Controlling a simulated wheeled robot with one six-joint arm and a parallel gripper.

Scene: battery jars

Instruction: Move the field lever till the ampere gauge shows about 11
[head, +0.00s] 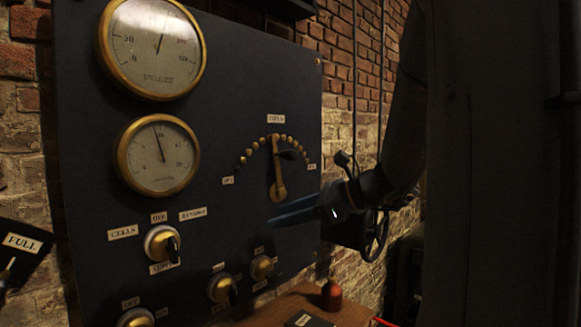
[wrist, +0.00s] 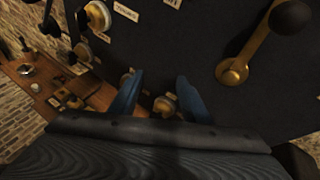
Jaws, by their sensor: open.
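The field lever (head: 276,170) is a brass arm with a dark knob, pivoted low on the dark panel. It stands nearly upright inside an arc of brass studs. The lower brass-rimmed dial (head: 158,156) appears to be the ampere gauge; its needle points just left of straight up, and its numbers are too small to read surely. My gripper (head: 277,219) is open and empty, with blue fingers below the lever's pivot. In the wrist view the lever (wrist: 255,42) is to the right of my gripper (wrist: 158,80), apart from both fingers.
A larger dial (head: 153,48) is above the lower gauge. Several rotary knobs, one by the CELLS label (head: 123,232), sit low on the panel (head: 225,100). A wooden table (head: 285,303) below carries a small red-brown object (head: 331,294). A handwheel (head: 376,237) is at right.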

